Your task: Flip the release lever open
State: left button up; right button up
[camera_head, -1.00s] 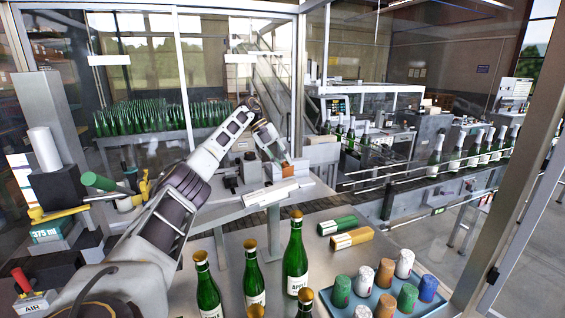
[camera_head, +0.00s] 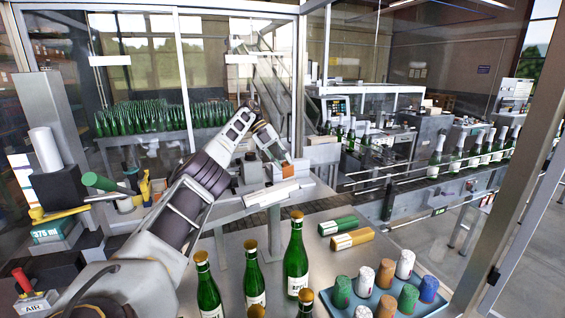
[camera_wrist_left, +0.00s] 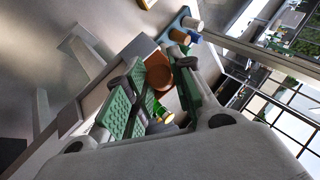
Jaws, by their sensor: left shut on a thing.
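My left gripper (camera_head: 272,152) is at the bench beyond the bottles in the head view, beside a small grey device (camera_head: 250,172). In the left wrist view its green-padded fingers (camera_wrist_left: 150,88) are closed around an orange-brown piece (camera_wrist_left: 158,72) with a rounded face. An orange patch also shows at the fingertips in the head view (camera_head: 286,168). I cannot tell whether this piece is the release lever. A green-handled lever (camera_head: 100,182) with yellow arms stands at the left, apart from my gripper. A red-handled lever (camera_head: 21,280) marked AIR is at the lower left. My right gripper is out of view.
Green bottles with gold tops (camera_head: 296,258) stand on the near table. A blue tray (camera_head: 392,305) of coloured capsules is at its right. Green and gold boxes (camera_head: 352,239) lie behind. A conveyor (camera_head: 425,190) with bottles runs at the right.

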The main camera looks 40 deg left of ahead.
pick_arm(q)
jog(key=shift+s+f, duration=0.1)
jog(key=shift+f, duration=0.25)
jog(key=o, duration=0.6)
jog(key=shift+c, duration=0.2)
jog(key=o, duration=0.4)
jog(key=shift+r, duration=0.15)
jog(key=shift+r+y, duration=0.1)
jog(key=shift+y, duration=0.2)
